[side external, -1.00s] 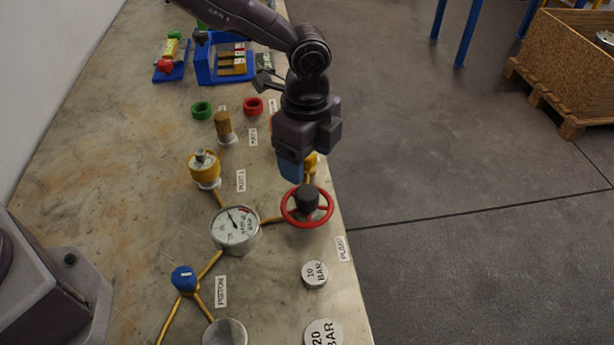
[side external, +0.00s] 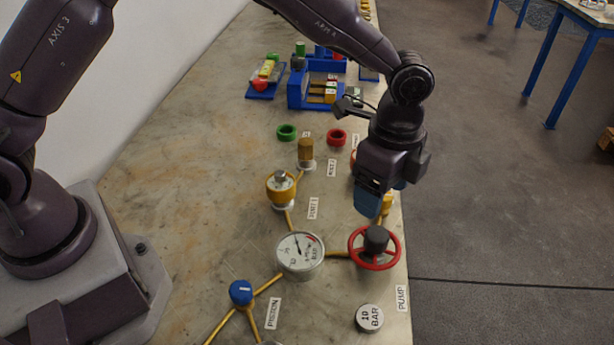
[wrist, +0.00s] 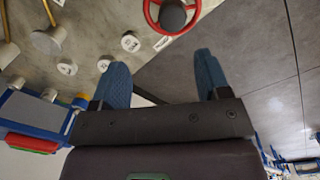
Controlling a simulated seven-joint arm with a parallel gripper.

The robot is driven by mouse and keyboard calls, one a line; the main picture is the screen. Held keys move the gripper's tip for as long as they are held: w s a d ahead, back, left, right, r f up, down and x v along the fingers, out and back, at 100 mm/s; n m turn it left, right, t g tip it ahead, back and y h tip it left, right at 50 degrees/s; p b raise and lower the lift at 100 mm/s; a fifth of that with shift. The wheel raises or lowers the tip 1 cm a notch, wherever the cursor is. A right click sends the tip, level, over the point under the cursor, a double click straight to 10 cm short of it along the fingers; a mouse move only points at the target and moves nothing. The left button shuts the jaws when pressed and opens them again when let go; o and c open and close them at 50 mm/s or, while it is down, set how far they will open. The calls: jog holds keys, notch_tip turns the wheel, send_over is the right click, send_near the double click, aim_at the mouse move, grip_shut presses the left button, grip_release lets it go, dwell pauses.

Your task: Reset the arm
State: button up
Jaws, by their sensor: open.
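My gripper (side external: 378,202) hangs over the right edge of the workbench (side external: 215,170), just behind the red handwheel (side external: 374,247) labelled PUMP. In the wrist view my gripper (wrist: 162,72) shows two blue fingers spread apart with nothing between them. The red handwheel also shows at the top of the wrist view (wrist: 172,16), beyond the fingertips and apart from them. In the side view the gripper partly hides a yellow part behind it.
A pressure gauge (side external: 300,255), a blue-knobbed valve (side external: 241,292), a yellow vessel (side external: 281,188) and a brass cylinder (side external: 306,152) stand on the bench. Green (side external: 286,132) and red (side external: 336,137) rings and blue racks (side external: 315,92) lie farther back. Open floor is at right.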

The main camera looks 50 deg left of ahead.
jog(key=s+a+r+n+t, duration=0.6)
jog(key=s+a+r+n, duration=1)
jog(key=s+a, duration=0.5)
notch_tip(320, 180, up, 3)
jog(key=shift+s+a+f, duration=0.2)
jog(key=shift+s+a, duration=0.05)
jog(key=shift+s, duration=0.15)
dwell(3.6)
